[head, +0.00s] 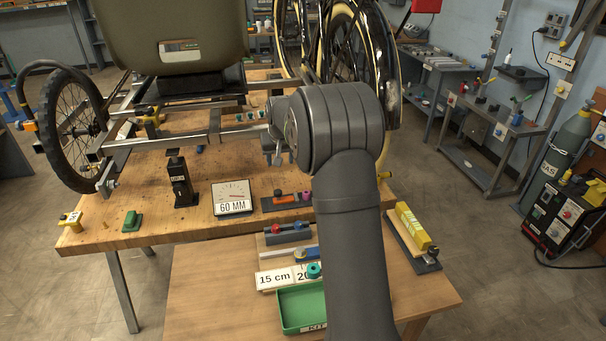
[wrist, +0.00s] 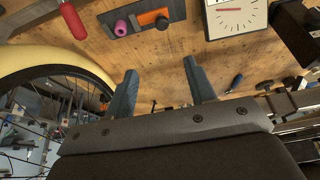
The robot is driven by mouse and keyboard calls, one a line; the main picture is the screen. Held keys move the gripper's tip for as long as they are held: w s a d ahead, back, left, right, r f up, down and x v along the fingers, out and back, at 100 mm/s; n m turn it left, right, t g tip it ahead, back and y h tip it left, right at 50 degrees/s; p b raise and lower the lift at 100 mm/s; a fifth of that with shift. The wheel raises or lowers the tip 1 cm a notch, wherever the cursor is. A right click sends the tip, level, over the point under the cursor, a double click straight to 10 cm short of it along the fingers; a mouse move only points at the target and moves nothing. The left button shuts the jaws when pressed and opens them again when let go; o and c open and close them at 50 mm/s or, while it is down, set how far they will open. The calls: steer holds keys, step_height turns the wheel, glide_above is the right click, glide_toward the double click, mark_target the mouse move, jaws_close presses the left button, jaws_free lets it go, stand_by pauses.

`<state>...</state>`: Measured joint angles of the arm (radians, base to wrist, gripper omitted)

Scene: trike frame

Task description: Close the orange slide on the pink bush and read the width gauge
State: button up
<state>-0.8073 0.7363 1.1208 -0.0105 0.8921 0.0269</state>
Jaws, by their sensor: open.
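The orange slide (wrist: 152,17) and the pink bush (wrist: 121,28) sit on a dark fixture plate (wrist: 180,10) on the wooden bench. The bush stands to the left of the slide in the wrist view, with a small gap seeming to show between them. In the head view the slide (head: 284,199) is left of the bush (head: 306,195), partly beside my arm. The width gauge (head: 233,198) is a white dial labelled 60 MM; its face (wrist: 238,14) is cut off in the wrist view. My gripper (wrist: 160,66) is open and empty, apart from the slide and bush.
A trike frame (head: 230,131) with wheels stands over the bench. A black post (head: 180,182) and green block (head: 131,220) are left of the gauge. A red-handled tool (wrist: 72,20) and a cream tyre (wrist: 50,70) lie left in the wrist view. A green tray (head: 300,308) is in front.

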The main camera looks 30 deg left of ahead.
mark_target(278, 191)
steer(key=x, duration=1.9)
steer(key=shift+s+a+f, duration=0.1)
steer(key=shift+a+f, duration=0.2)
steer(key=shift+f, duration=0.05)
steer(key=c, duration=0.7)
